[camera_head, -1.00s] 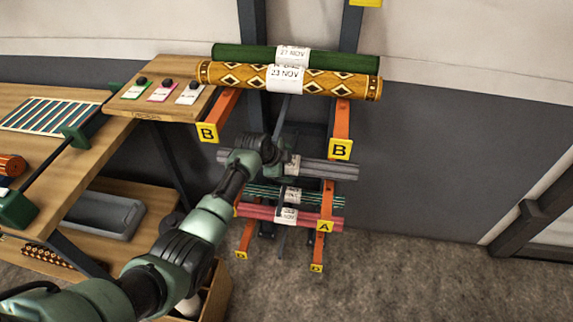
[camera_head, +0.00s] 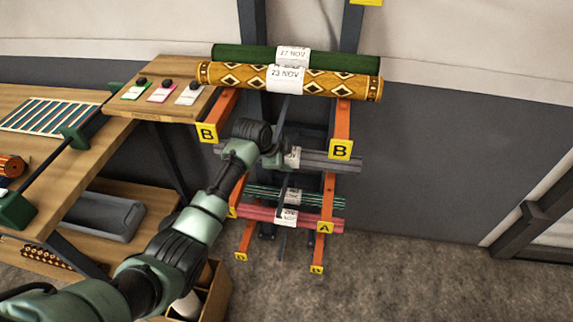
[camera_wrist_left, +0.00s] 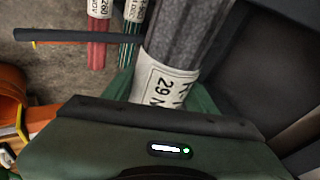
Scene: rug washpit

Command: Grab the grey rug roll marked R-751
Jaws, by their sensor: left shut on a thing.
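The grey rug roll (camera_head: 335,160) lies across the rack's middle level in the head view, with a white label at its middle. My left gripper (camera_head: 275,157) is shut on it just left of the label and hides part of the roll. In the left wrist view the grey roll (camera_wrist_left: 187,45) runs up from between the fingers (camera_wrist_left: 163,100). Its label (camera_wrist_left: 158,82) shows "29 N"; its code is cut off, so I cannot read R-751. My right gripper is not in view.
A green roll (camera_head: 235,54) and a yellow patterned roll (camera_head: 235,76) lie on the B arms above. A green striped roll (camera_head: 325,202) and a red roll (camera_head: 260,211) lie below. A wooden bench (camera_head: 130,68) stands left. Floor at right is clear.

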